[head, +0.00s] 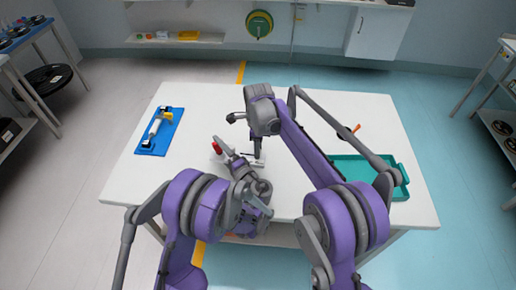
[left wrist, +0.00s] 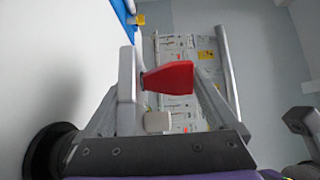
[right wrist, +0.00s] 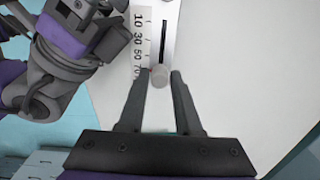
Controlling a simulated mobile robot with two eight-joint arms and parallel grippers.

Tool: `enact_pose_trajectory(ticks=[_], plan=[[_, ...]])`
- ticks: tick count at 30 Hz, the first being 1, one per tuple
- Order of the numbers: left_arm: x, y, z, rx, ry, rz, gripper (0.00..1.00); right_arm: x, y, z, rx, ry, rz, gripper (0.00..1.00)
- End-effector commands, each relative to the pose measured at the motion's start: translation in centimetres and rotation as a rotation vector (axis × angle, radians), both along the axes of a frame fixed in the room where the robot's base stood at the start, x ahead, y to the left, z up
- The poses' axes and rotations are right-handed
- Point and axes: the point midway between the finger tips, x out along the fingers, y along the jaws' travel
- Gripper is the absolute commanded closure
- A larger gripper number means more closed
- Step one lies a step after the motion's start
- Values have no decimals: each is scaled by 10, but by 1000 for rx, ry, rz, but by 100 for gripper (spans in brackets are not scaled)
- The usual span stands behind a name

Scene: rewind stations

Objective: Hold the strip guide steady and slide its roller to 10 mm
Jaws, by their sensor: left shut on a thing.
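The strip guide (head: 258,164) lies on the white table, mostly hidden by my arms in the head view. In the right wrist view its scale (right wrist: 140,45) reads 10, 30, 50, 70 beside a dark slot (right wrist: 163,40). Its pale roller (right wrist: 159,79) is at the near end, around or just past the 70 mark. My right gripper (right wrist: 160,73) is open, its fingertips on either side of the roller. My left gripper (left wrist: 170,85) is shut on the red handle (left wrist: 168,78), which also shows in the head view (head: 217,147).
A blue tray (head: 148,148) with a white and yellow tool is on the table's left. A teal tray (head: 400,191) is at the right, partly behind my right arm, with an orange-handled item (head: 356,128) near it. The table's back middle is clear.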

Motion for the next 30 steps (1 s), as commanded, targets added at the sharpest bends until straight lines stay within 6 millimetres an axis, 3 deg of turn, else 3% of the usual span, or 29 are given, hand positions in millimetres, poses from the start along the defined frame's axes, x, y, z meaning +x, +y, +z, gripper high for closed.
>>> enact_pose_trajectory(ticks=[1, 5, 30], plan=[[0, 0, 0, 1, -1, 0, 90, 0, 0, 0, 0, 0, 0, 78], [0, 0, 0, 1, -1, 0, 90, 0, 0, 0, 0, 0, 0, 100], [0, 0, 0, 0, 0, 0, 90, 0, 0, 0, 0, -1, 0, 100]])
